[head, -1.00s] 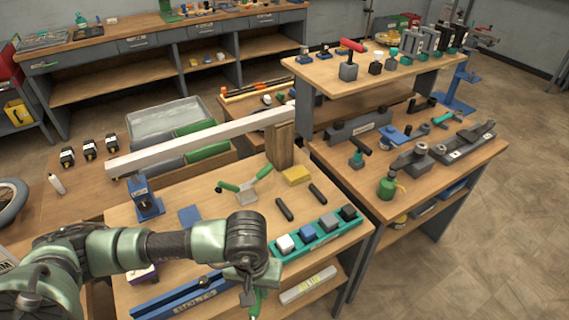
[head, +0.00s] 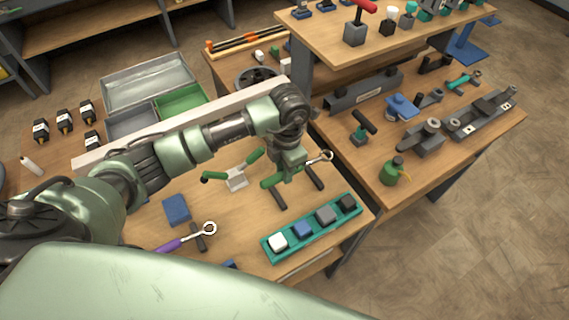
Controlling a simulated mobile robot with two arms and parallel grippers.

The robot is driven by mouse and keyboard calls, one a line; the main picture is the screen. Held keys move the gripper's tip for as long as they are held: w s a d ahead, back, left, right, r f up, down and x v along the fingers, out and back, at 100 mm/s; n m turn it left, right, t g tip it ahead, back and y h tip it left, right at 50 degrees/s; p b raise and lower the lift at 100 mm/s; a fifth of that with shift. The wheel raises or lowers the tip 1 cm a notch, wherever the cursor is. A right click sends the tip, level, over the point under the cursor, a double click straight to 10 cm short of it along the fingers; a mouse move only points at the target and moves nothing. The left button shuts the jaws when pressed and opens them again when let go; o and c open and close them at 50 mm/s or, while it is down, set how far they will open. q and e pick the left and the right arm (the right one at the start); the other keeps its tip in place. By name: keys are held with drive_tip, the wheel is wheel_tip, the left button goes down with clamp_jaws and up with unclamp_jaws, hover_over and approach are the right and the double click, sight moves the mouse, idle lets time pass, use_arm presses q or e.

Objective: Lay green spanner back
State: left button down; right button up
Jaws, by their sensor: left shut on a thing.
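My left gripper (head: 289,170) is shut on the green spanner, whose green handle (head: 270,182) shows to the left of the fingers and whose silver ring end (head: 323,157) shows to the right. The spanner lies crosswise over two short black bars, the left bar (head: 279,199) and the right bar (head: 317,178), on the wooden bench (head: 235,215). I cannot tell whether it touches them or hangs just above. My right gripper is not in view.
A purple spanner (head: 178,243) lies at the front left by a dark bar. A teal tray (head: 335,229) with several blocks stands in front of the gripper. A green-handled tool (head: 236,177) and a blue block (head: 176,209) lie to the left. The side bench (head: 420,185) is at right.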

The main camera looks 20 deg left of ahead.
use_arm(q)
drive_tip(key=shift+s+r, duration=0.2)
drive_tip(key=shift+s, duration=0.05)
drive_tip(key=shift+w+f+b, duration=0.1)
drive_tip(key=shift+f+b, duration=0.45)
wheel_tip(320, 180, down, 6)
drive_tip(key=b, duration=0.5)
drive_tip(key=shift+f, duration=0.1)
drive_tip(key=shift+f+b, duration=0.2)
drive_tip(key=shift+b, duration=0.2)
drive_tip(key=c, duration=1.1)
unclamp_jaws()
drive_tip(key=shift+c, duration=0.2)
wheel_tip(320, 180, up, 6)
drive_tip(key=shift+w+d+r+b, duration=0.1)
drive_tip(key=shift+r+b, duration=0.15)
drive_tip(key=shift+b, duration=0.55)
drive_tip(key=shift+r, duration=0.7)
